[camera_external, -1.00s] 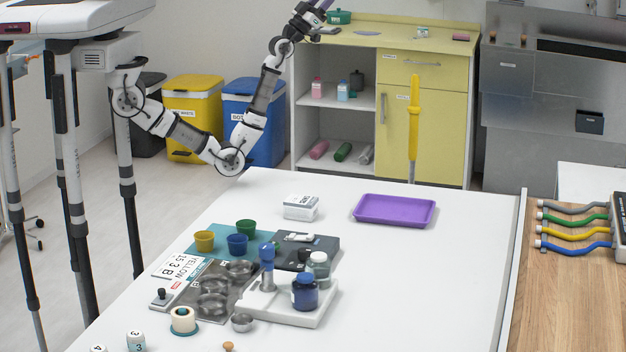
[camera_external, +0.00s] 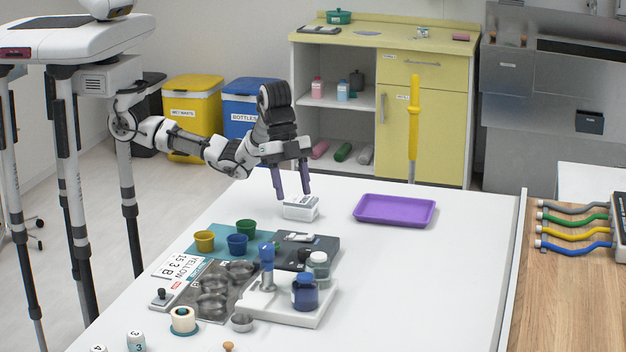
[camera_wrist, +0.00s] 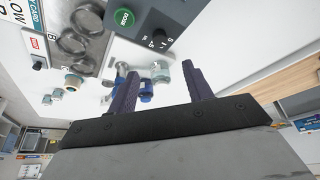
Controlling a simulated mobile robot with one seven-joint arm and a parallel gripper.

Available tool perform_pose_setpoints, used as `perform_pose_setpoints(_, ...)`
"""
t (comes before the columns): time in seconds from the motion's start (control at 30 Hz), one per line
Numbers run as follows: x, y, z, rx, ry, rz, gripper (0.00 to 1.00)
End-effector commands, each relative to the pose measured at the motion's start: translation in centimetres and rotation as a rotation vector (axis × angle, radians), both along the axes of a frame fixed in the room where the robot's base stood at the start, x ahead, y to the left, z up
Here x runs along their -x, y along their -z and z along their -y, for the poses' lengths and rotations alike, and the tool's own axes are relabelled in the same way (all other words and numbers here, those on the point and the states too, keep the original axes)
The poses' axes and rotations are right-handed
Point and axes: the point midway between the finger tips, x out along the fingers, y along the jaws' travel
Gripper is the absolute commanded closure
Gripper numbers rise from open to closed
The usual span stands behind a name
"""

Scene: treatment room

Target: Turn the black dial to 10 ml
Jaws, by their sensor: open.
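A dark grey dosing box (camera_external: 325,243) lies flat on the white table, with a pale display on top. The black dial (camera_external: 304,255) sits on its front part, small in this view. In the wrist view the box (camera_wrist: 185,14) is at the top, with a green button and white scale marks. The dial (camera_wrist: 157,19) is dark on dark there, and its setting cannot be read. My gripper (camera_external: 294,194) is open and empty, fingers pointing down behind the dosing box, over or just behind a small white box. Its fingers also show in the wrist view (camera_wrist: 160,72).
The small white box (camera_external: 300,210) stands close below my fingers. A purple tray (camera_external: 394,224) lies to the right. Coloured cups, metal bowls and a white holder (camera_external: 262,307) with bottles crowd the dosing box's left and front. The table's right side is clear.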

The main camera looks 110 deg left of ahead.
Motion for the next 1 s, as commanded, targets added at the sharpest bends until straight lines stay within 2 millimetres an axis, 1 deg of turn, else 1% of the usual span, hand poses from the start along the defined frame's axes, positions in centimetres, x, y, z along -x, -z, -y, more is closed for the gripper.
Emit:
perform_pose_setpoints(0.17, -0.4, 1.7, 0.5, -0.004, 0.0, -0.007, 0.5)
perform_pose_setpoints(0.5, -2.4, 8.3, 2.3, -0.004, -0.001, -0.006, 0.5)
perform_pose_setpoints(0.63, -3.0, 10.4, 2.9, -0.003, -0.001, -0.005, 0.5)
perform_pose_setpoints(0.8, -3.5, 12.0, 3.5, -0.002, -0.001, -0.002, 0.5)
perform_pose_setpoints(1.0, -3.7, 12.6, 3.6, -0.002, 0.0, -0.001, 0.5)
